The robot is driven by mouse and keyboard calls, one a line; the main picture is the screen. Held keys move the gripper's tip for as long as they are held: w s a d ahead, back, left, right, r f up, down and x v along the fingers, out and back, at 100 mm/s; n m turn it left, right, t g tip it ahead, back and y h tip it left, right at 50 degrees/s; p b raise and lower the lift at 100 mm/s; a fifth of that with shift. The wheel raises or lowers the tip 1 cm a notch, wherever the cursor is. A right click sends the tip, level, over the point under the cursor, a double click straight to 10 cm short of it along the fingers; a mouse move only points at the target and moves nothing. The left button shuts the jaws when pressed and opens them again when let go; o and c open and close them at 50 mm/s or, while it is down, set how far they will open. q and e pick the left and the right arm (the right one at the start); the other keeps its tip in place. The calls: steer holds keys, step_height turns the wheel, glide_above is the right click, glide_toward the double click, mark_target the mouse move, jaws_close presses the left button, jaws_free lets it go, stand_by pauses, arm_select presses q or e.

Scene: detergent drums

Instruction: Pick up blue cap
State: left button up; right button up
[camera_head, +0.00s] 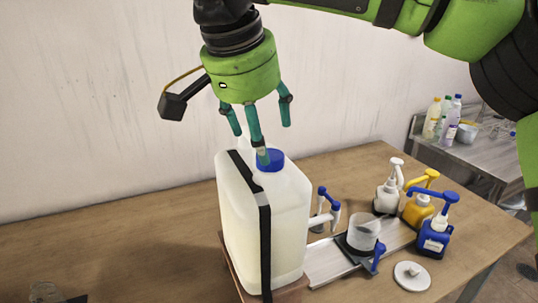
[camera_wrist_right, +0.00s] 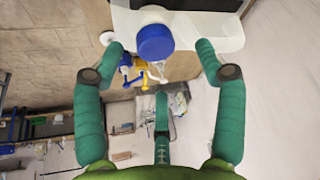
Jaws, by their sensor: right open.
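The blue cap (camera_head: 274,161) sits on the neck of a large whitish drum (camera_head: 290,215) with a black strap. My right gripper (camera_head: 259,132) is above the cap, pointing down, with its green fingers spread and nothing between them. One finger passes in front of the cap in the head view; I cannot tell whether it touches. In the right wrist view the blue cap (camera_wrist_right: 155,43) shows between the two side fingers, toward the top of the picture, on the drum (camera_wrist_right: 218,30). My left gripper is not in view.
The drum stands on a wooden table (camera_head: 150,240). To its right are a clear beaker (camera_head: 363,232), a white pump bottle (camera_head: 387,195), a yellow one (camera_head: 418,210), a blue one (camera_head: 434,238) and a white round lid (camera_head: 412,275). Several bottles stand on a back table (camera_head: 470,150).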

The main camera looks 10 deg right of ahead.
mark_target(268, 149)
steer(key=x, duration=0.3)
steer(key=shift+s+d+f+p, duration=0.15)
steer(key=shift+d+f+p, duration=0.1)
steer(key=shift+p, duration=0.05)
steer(key=shift+f, duration=0.3)
steer(key=c, duration=0.8)
steer(key=shift+o, duration=0.2)
